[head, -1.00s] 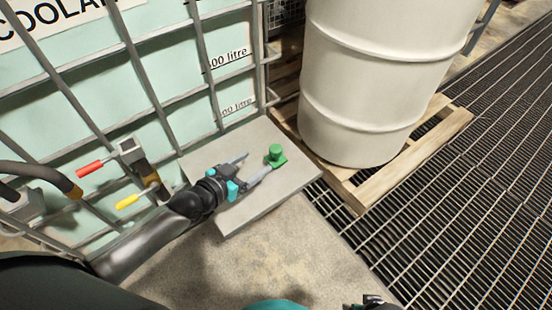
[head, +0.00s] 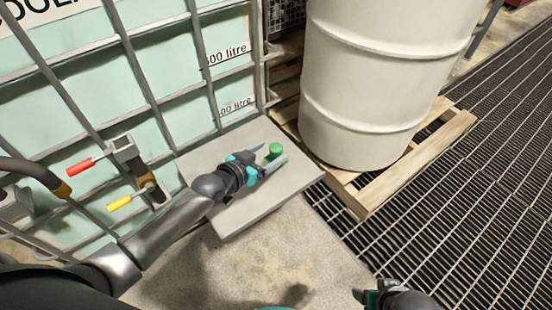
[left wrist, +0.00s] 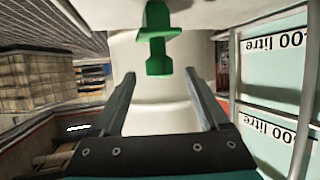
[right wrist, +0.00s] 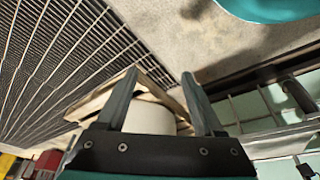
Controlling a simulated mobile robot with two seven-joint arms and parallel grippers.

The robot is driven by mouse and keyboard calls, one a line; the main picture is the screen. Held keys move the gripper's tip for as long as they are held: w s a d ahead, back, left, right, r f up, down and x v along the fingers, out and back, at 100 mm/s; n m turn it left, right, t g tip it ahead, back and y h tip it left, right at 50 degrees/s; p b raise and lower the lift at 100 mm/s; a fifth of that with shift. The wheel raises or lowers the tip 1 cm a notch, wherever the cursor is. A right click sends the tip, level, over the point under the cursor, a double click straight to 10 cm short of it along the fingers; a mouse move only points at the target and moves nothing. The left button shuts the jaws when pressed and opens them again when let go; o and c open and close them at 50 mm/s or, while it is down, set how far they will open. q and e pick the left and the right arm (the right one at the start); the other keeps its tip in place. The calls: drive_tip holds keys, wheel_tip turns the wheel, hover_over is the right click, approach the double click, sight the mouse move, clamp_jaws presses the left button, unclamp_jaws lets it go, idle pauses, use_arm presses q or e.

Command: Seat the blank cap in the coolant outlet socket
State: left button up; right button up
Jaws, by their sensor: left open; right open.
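The green blank cap (head: 274,150) stands on a pale grey slab (head: 245,222) beside the coolant tank. My left gripper (head: 273,160) is low over the slab, its open fingers reaching to either side of the cap. In the left wrist view the cap (left wrist: 158,50) shows a knob, a flange and a narrower stem, centred just beyond the open fingertips (left wrist: 160,76); I see no contact. My right gripper (right wrist: 160,80) is open and empty; in the head view it shows only partly at the bottom edge. I cannot make out the coolant outlet socket for certain.
The caged coolant tank (head: 175,75) stands behind the slab. Valves with a red handle (head: 80,168) and a yellow handle (head: 120,203), and a dark hose (head: 30,168), are at left. A white drum (head: 375,90) on a wooden pallet (head: 415,165) is right of the slab. Floor grating (head: 450,220) lies beyond.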

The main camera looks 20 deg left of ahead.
sight(272, 152)
use_arm(q)
drive_tip(key=shift+b+x, duration=0.65)
drive_tip(key=shift+x, duration=0.5)
drive_tip(key=shift+w+d+f, duration=0.2)
drive_tip(key=shift+w, duration=0.3)
use_arm(e)
drive_tip(key=shift+t, duration=0.4)
drive_tip(key=shift+w+r, duration=0.2)
drive_tip(key=shift+r, duration=0.95)
drive_tip(key=shift+w+r, duration=0.15)
drive_tip(key=shift+r, duration=1)
use_arm(q)
clamp_jaws()
